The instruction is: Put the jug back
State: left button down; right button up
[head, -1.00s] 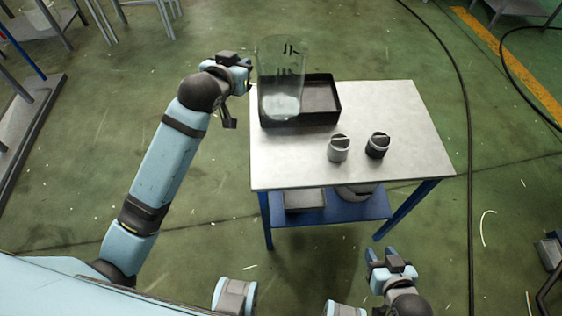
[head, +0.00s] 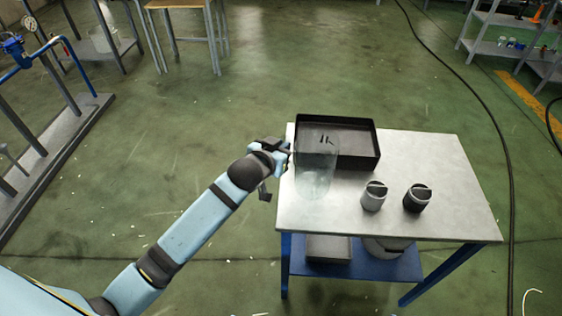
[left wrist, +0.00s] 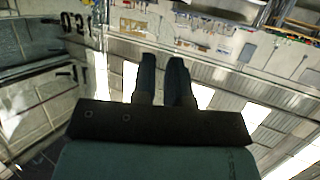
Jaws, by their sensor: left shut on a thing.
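A clear glass jug (head: 316,178) with dark markings is upright at the left side of the white-topped table (head: 455,190). It overlaps the front left corner of a black tray (head: 358,162). My left gripper (head: 287,152) is shut on the jug from its left side, near the upper part. I cannot tell whether the jug's base touches the table. In the left wrist view the two dark fingers (left wrist: 163,80) are close together, with dark markings seen through clear glass at the left. My right gripper is out of view.
A grey cup-like container (head: 374,197) and a black one (head: 417,199) stand right of the jug. The table's right side is clear. A lower blue shelf (head: 345,268) holds items. A metal frame with blue pipes (head: 40,55) stands at far left.

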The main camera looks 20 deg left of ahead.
pick_arm(q)
jog(key=shift+f+b, duration=0.35)
jog(key=shift+f, duration=1.85)
jog(key=shift+f, duration=0.2)
jog(key=c, duration=1.1)
grip_release()
jog(key=shift+c, duration=0.2)
jog(key=shift+r, duration=0.1)
